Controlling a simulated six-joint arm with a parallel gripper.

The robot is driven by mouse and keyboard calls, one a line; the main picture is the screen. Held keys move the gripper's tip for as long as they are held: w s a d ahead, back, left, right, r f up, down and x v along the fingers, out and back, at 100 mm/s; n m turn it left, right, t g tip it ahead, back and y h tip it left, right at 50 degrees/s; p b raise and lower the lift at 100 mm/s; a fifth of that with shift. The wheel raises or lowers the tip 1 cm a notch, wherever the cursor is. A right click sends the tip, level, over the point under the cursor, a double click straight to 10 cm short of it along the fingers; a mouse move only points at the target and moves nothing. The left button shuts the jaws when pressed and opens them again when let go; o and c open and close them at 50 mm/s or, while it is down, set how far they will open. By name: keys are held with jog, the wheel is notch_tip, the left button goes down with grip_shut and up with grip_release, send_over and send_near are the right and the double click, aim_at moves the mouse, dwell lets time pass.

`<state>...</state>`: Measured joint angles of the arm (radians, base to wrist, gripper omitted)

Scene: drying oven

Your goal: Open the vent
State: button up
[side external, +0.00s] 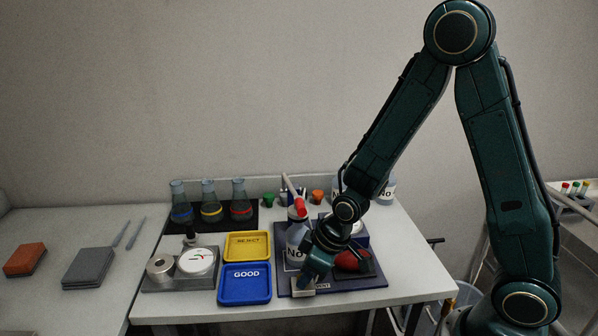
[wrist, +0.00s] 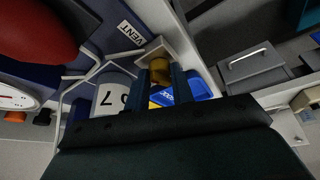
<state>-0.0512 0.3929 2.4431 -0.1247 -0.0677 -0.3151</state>
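The vent label (wrist: 130,32) is a white plate with dark letters on a dark blue panel, and it shows at the upper middle of the wrist view. Beside it is a cream block (wrist: 183,52) with a brass-coloured knob (wrist: 160,70). In the side view the cream block (side external: 302,287) sits at the front of the dark blue base. My gripper (wrist: 161,82) has its two dark fingers on either side of the knob; whether they press on it is unclear. In the side view my gripper (side external: 312,279) is low over the block, and the knob is hidden.
A red rounded thing (side external: 352,261) lies right of my gripper. The blue GOOD tray (side external: 245,297) and yellow REJECT tray (side external: 247,258) are to the left. Several flasks (side external: 209,203) stand farther back on a dark mat.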

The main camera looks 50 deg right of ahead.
jog(key=shift+c, duration=0.6)
jog(key=shift+m, duration=0.4)
jog(key=shift+a+m+h, duration=0.2)
jog(key=shift+m+h, duration=0.7)
jog(key=shift+m, duration=1)
jog(key=o, duration=1)
jog(key=shift+s+r, duration=0.1)
jog(key=shift+r, duration=0.05)
